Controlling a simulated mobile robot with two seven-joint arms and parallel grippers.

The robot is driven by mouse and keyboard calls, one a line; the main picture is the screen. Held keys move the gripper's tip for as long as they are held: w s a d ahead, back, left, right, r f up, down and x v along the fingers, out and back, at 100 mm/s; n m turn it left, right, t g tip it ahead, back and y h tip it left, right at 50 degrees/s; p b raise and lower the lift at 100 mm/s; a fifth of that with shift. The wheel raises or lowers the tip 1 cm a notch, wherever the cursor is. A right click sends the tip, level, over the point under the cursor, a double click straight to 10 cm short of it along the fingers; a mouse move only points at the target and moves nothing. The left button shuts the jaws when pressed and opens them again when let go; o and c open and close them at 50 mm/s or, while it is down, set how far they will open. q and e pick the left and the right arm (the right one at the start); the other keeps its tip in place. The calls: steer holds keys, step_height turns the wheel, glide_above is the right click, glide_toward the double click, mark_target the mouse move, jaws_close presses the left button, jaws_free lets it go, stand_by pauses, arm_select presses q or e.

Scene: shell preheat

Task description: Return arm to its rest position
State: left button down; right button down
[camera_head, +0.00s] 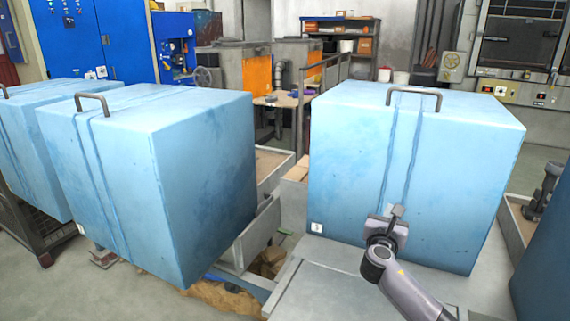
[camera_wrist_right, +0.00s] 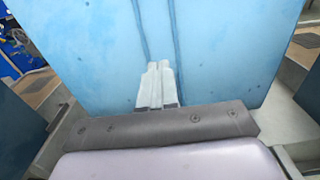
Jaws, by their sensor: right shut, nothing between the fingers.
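My right gripper (camera_head: 397,212) is in the lower right of the head view, in front of the front face of a large light-blue box (camera_head: 350,170) with a dark handle on top. Its fingers are together and hold nothing. In the right wrist view the shut fingers (camera_wrist_right: 158,68) point at the blue box face (camera_wrist_right: 215,60), between and below two dark vertical lines. I cannot tell whether the fingertips touch the face. My left gripper is not in view.
Another large blue box (camera_head: 170,170) stands at the left, with a further one (camera_head: 28,150) beyond it. A grey flat surface (camera_head: 330,295) lies below the right box. A dark blue surface (camera_head: 545,255) cuts in at the right edge. Grey floor shows at lower left.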

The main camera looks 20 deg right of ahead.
steer(key=s+a+f+m+y, duration=0.4)
steer(key=s+a+f+y, duration=0.1)
steer(key=a+f, duration=0.35)
steer(key=s+a+f+m+y, duration=0.45)
steer(key=a+f, duration=0.25)
steer(key=f, duration=0.3)
steer(key=s+a+f+m+y, duration=0.1)
steer(key=s+a+m+y, duration=0.2)
steer(key=s+a+m, duration=0.4)
steer(key=s+a+f+m+g+y, duration=0.1)
steer(key=s+a+f+m+y, duration=0.1)
steer(key=s+a+m, duration=0.6)
steer(key=shift+s+a+y, duration=0.3)
steer(key=shift+s+y, duration=0.35)
steer(key=shift+s, duration=0.05)
steer(key=shift+f, duration=0.1)
